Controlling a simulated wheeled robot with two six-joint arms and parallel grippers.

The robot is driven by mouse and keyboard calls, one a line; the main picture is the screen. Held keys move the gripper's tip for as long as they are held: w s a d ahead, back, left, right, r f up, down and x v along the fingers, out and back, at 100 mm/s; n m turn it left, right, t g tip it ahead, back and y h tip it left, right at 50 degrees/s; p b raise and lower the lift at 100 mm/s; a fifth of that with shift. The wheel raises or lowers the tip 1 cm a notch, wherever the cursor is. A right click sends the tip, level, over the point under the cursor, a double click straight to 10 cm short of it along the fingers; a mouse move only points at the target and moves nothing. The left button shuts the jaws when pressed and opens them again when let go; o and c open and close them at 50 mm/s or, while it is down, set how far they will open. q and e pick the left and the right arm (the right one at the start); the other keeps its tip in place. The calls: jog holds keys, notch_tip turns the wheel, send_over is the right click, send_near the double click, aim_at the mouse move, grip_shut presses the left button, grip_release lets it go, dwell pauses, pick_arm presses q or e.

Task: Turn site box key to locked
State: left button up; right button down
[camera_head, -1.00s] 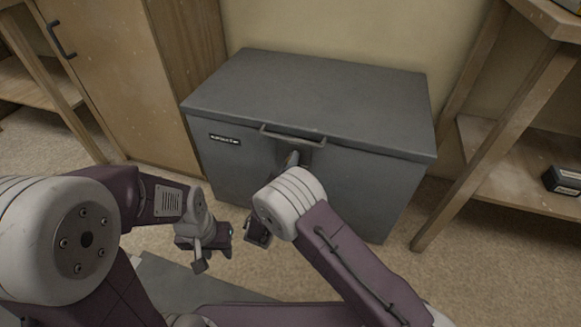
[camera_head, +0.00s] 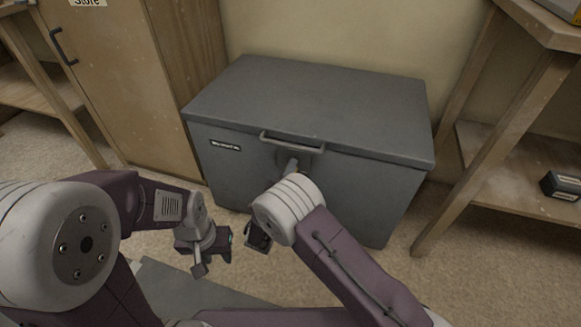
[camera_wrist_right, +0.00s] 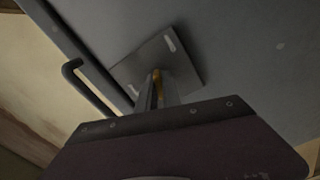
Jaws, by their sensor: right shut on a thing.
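The site box (camera_head: 310,95) is a closed grey chest against the wall, with a bar handle (camera_head: 292,140) at the front edge of its lid. Below the handle is a lock plate, clear in the right wrist view (camera_wrist_right: 187,68), with pale marks near two of its edges. My right gripper (camera_head: 292,165) reaches to this plate. In the right wrist view its fingers are shut on the key (camera_wrist_right: 156,88), of which only a thin brass-coloured strip shows between them. The key's exact angle is hidden. My left gripper (camera_head: 210,258) hangs empty in front of the box; its jaw opening is unclear.
A wooden cabinet (camera_head: 125,85) stands close to the left of the box. A wooden shelf unit (camera_head: 520,165) stands to the right, with a dark box (camera_head: 562,185) on its lower shelf. Carpeted floor lies in front.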

jog(key=n+p, duration=0.3)
jog(key=n, duration=0.3)
jog(key=shift+r+n, duration=0.1)
jog(key=shift+n, duration=0.2)
jog(key=n+p, duration=0.3)
jog(key=n, duration=0.2)
jog(key=n+p, duration=0.2)
jog(key=n, duration=0.3)
jog(key=n+p, duration=0.2)
jog(key=n, duration=0.3)
jog(key=shift+n, duration=0.3)
jog(key=c, duration=1.5)
grip_release()
jog(key=shift+s+a, duration=0.1)
